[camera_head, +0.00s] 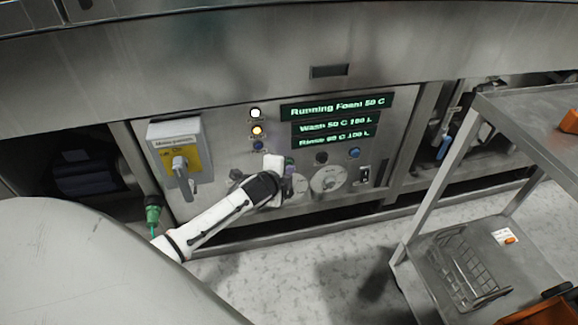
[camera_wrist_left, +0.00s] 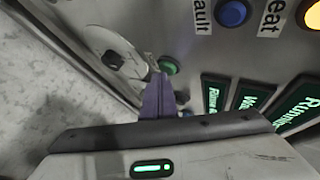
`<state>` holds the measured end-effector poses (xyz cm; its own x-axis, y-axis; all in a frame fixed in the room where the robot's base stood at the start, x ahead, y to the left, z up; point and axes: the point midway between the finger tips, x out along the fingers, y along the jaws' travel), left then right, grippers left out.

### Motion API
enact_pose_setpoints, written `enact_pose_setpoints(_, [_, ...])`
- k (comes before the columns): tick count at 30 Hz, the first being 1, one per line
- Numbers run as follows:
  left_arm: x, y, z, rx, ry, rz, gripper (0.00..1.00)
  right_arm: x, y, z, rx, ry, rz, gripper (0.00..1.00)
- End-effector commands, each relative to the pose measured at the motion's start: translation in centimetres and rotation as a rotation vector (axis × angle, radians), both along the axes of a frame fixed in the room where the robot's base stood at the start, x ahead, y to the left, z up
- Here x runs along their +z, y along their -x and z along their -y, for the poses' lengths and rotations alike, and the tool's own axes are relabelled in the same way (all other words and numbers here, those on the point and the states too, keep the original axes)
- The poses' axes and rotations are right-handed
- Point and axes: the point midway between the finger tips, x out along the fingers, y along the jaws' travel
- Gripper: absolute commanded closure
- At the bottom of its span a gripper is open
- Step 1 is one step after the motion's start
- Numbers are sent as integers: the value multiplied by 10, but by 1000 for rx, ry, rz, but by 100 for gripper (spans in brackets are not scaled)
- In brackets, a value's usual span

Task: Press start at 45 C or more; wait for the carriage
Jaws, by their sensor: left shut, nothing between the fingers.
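The washer's control panel (camera_head: 225,115) fills the middle of the head view. Its top green display (camera_head: 336,107) appears to read "Running" and "50 C"; the lower display (camera_head: 335,134) shows wash and rinse lines. A green button (camera_wrist_left: 168,66) shows in the left wrist view just beyond my fingertips. My left gripper (camera_head: 289,170) is shut and empty in front of the panel, below the displays. Its purple fingers (camera_wrist_left: 158,97) point at the button's edge; I cannot tell whether they touch it. No carriage is recognisable. My right gripper is not in view.
A white lamp (camera_head: 255,113) and an amber lamp (camera_head: 257,130) are lit above a dark blue one (camera_head: 258,145). An isolator switch (camera_head: 180,160) is at left. Round dials (camera_head: 328,179) sit beside my gripper. A metal cart (camera_head: 480,220) stands at right; the floor before it is clear.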

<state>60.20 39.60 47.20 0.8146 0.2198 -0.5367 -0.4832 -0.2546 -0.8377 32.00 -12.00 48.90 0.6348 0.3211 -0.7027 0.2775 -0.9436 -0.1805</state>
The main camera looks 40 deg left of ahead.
Motion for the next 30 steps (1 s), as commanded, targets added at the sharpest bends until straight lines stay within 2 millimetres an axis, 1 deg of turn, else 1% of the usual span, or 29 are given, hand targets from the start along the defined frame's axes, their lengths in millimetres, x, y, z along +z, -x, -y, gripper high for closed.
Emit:
enact_pose_setpoints(5, [1,2,1,1,0,0,100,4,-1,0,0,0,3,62])
enact_pose_setpoints(12, [2,10,11,0,0,0,100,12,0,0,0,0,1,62])
enact_pose_setpoints(24, [0,13,15,0,0,0,100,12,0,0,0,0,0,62])
enact_pose_setpoints(30, [2,24,28,-1,2,-2,100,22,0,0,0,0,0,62])
